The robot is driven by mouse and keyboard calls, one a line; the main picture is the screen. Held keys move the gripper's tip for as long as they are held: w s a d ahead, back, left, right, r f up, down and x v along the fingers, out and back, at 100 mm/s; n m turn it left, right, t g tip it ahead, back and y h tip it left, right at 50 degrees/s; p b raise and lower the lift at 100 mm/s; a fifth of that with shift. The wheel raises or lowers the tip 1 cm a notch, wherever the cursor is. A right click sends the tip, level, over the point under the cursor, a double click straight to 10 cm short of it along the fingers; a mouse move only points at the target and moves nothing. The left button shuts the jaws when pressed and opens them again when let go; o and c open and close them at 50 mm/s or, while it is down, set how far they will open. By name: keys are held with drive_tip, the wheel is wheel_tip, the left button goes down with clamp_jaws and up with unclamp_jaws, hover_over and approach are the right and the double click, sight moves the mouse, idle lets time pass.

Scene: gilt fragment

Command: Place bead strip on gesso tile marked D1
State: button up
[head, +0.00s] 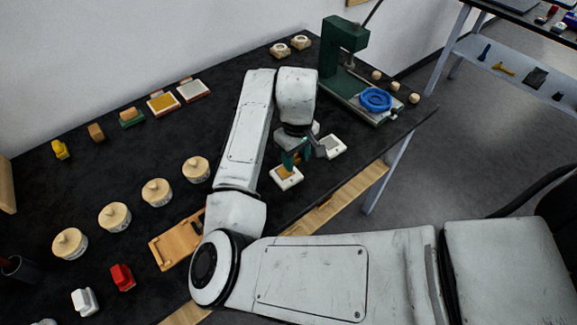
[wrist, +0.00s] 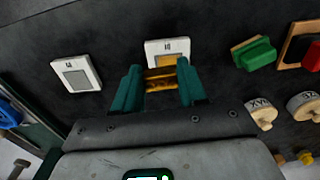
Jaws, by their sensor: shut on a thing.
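My gripper (wrist: 159,88) has teal fingers, shut on a small gold bead strip (wrist: 160,78). The strip lies across between the fingertips, over the near edge of a white tile (wrist: 168,45) with a small dark mark too small to read surely. I cannot tell whether the strip touches the tile. In the head view my gripper (head: 291,160) is above the front white tile (head: 287,183), and my fingers partly hide the strip. A second white tile (wrist: 76,62) with a grey square lies to the left in the wrist view; it also shows in the head view (head: 335,147).
A green press (head: 345,48) with a blue ring (head: 376,99) stands behind on the right. Several lidded round pots (head: 157,191) and a wooden tray (head: 172,246) are left of my arm. A green block (wrist: 255,53) lies right of the tile. The table's front edge is close.

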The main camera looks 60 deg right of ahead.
sight(288, 176)
drive_tip(key=shift+w+a+f, duration=0.25)
drive_tip(key=shift+w+f, duration=0.55)
drive_tip(key=shift+f, duration=0.2)
drive_tip(key=shift+w+f, duration=0.15)
drive_tip(key=shift+f, duration=1.55)
drive_tip(key=shift+f, duration=0.15)
drive_tip(key=o, duration=1)
